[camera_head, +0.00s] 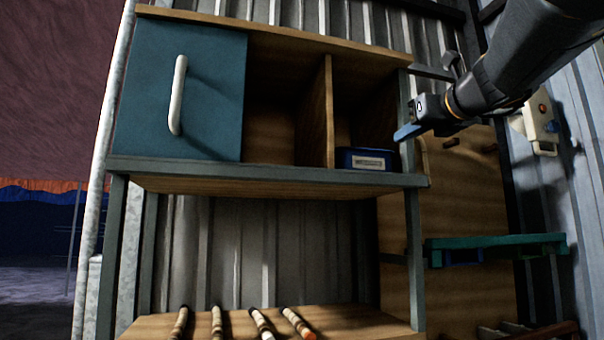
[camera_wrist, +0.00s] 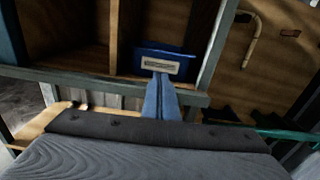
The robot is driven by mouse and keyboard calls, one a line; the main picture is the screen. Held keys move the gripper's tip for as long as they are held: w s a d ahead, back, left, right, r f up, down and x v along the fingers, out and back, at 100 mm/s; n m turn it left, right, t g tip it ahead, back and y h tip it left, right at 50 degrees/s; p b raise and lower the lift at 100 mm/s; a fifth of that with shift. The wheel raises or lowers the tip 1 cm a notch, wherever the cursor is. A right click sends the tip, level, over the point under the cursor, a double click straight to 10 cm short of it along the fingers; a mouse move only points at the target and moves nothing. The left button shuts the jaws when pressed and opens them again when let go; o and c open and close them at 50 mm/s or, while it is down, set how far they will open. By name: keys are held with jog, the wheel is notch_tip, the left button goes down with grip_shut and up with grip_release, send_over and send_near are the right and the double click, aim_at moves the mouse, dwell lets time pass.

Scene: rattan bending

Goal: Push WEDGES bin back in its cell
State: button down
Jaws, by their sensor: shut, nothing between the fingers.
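The blue WEDGES bin (camera_head: 364,160) sits in the right-hand cell of the wooden shelf unit, with a pale label on its front that is too small to read. In the wrist view the bin (camera_wrist: 158,57) is straight ahead, its front near the shelf's front edge. My gripper (camera_head: 408,132) is shut and empty, to the right of the bin in the head view. In the wrist view its blue fingertips (camera_wrist: 161,82) are together just below the label; I cannot tell whether they touch the bin.
A blue-grey door (camera_head: 210,95) with a white handle covers the left part of the unit. The middle cell (camera_head: 270,110) is empty. Several rattan pieces (camera_head: 217,322) lie on the lower board. A green shelf (camera_head: 500,241) and a wall control box (camera_head: 541,122) are at the right.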

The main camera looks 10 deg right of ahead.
jog(key=r, duration=0.1)
jog(key=p, duration=0.3)
send_near(369, 150)
jog(key=w, duration=0.6)
jog(key=shift+w+a, duration=0.1)
jog(key=shift+w, duration=0.1)
jog(key=w+p, duration=0.4)
jog(key=w, duration=0.6)
jog(key=shift+w+a, duration=0.15)
jog(key=shift+w, duration=0.05)
jog(key=shift+s+f, duration=0.1)
jog(key=s+b, duration=0.3)
jog(key=s, duration=1)
jog(key=shift+s+d, duration=0.25)
jog(key=shift+s, duration=0.15)
